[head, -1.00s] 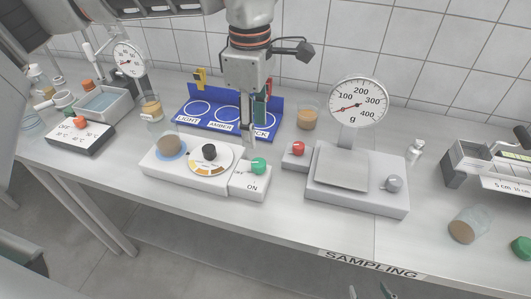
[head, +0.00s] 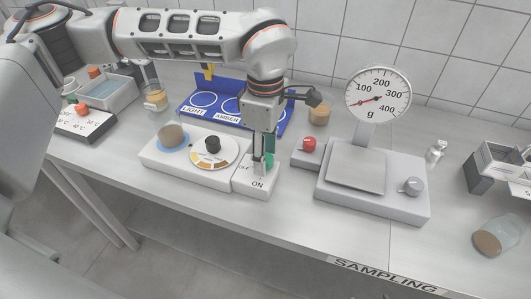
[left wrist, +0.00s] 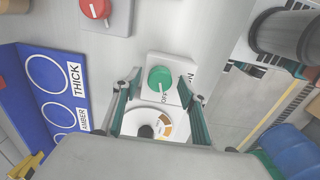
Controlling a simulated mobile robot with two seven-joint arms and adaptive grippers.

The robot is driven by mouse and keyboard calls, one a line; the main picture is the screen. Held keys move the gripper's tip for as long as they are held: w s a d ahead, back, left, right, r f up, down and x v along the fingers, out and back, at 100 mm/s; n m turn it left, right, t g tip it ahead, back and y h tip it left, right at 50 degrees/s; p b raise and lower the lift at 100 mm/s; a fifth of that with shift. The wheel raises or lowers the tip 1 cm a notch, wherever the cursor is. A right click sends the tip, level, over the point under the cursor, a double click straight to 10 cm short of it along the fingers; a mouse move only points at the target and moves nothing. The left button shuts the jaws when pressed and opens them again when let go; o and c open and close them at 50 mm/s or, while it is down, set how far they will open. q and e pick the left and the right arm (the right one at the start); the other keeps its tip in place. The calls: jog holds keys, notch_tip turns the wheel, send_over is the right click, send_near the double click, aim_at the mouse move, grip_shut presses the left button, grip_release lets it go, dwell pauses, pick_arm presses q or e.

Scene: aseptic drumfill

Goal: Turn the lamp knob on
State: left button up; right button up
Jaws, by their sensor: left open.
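The green lamp knob (left wrist: 159,79) sits on a white panel marked OFF and ON, at the right end of the white lamp unit (head: 160,160). In the head view the knob (head: 268,159) is partly hidden by my left gripper (head: 262,168), which points down over the panel. In the left wrist view my left gripper (left wrist: 162,92) is open, with one finger on each side of the knob. I cannot tell whether the fingers touch it. My right gripper is not in view.
A black knob (head: 212,144) with a coloured dial and a beaker (head: 172,134) are on the lamp unit. A blue rack (head: 225,117) stands behind. The table front is clear.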

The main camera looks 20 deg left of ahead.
pick_arm(q)
jog(key=shift+f, duration=0.1)
jog(key=c, duration=1.1)
jog(key=shift+n, duration=0.3)
jog(key=n+p, duration=0.1)
jog(key=n, duration=1.2)
jog(key=o, duration=1.1)
